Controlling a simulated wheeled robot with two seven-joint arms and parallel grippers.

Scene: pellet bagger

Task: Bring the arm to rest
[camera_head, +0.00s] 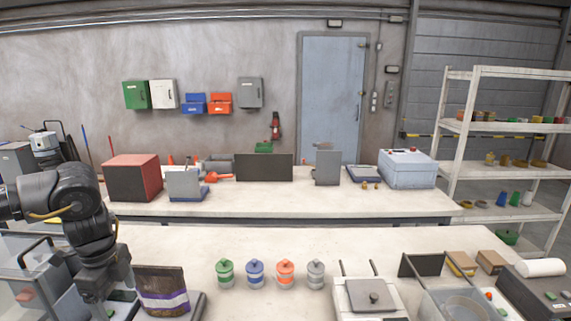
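My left arm comes in from the left, black and bent downward. Its gripper (108,292) points down at the lower left, just left of a dark brown bag with a purple and white band (163,289). The fingertips are small and dark, and I cannot tell whether they are open or whether they touch anything. The bag stands upright on a grey device at the near edge of the front table (250,250). My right gripper is not in view.
Green (224,273), blue (255,274), orange (285,274) and grey (316,274) lidded jars stand mid-table. A clear-walled machine (40,275) is at left. A grey lidded box (368,297) and clear bin (462,305) are at right. Bare tabletop lies behind the jars.

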